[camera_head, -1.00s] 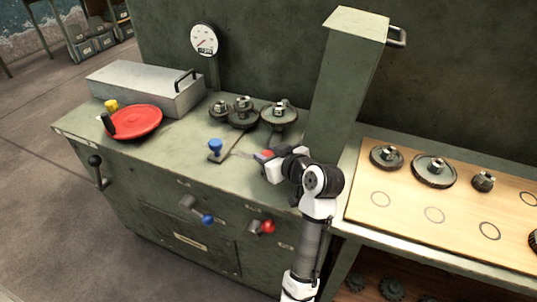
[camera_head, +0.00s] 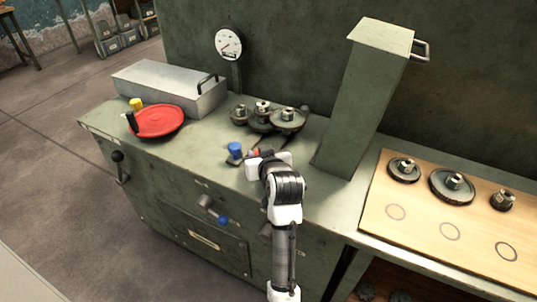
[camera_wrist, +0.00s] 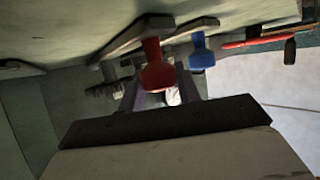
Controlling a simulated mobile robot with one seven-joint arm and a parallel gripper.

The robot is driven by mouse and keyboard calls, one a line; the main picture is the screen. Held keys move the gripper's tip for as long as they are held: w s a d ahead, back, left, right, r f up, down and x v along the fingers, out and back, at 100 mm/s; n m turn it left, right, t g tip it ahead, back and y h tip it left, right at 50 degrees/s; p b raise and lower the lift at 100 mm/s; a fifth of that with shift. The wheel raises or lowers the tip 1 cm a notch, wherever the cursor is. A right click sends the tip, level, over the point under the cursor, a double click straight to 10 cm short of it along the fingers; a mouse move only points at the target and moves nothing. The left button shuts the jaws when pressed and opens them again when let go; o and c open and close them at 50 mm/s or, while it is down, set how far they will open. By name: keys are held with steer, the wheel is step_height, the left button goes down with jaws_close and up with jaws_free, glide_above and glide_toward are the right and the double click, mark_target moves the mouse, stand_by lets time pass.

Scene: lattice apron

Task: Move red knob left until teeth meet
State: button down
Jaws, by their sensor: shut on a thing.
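The red knob (camera_wrist: 157,68) is between the two fingers of my gripper (camera_wrist: 158,88) in the wrist view, and the gripper is shut on it. In the head view my gripper (camera_head: 262,156) hides most of the knob. The knob stands just right of the blue knob (camera_head: 235,150), which also shows in the wrist view (camera_wrist: 202,52). Behind them are a small left gear (camera_head: 238,115), a middle gear (camera_head: 261,122) and a right gear (camera_head: 288,121). The right gear's rim appears to overlap or touch the middle gear's edge; I cannot tell whether the teeth mesh.
A red handwheel (camera_head: 158,121) and a grey metal box (camera_head: 168,90) are at the left of the bench top. A dial gauge (camera_head: 229,43) stands behind. A tall green column (camera_head: 362,100) rises at the right, beside a wooden board (camera_head: 420,220) with loose gears.

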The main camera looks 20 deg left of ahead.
steer(key=c, duration=1)
jaws_free()
steer(key=b+v, duration=0.1)
steer(key=v, duration=0.6)
steer(key=shift+s+d+r, duration=0.15)
steer(key=shift+s+d, duration=0.05)
steer(key=p+v, duration=0.6)
steer(key=p, duration=0.5)
steer(key=shift+r+p, duration=0.2)
steer(key=shift+p, duration=0.2)
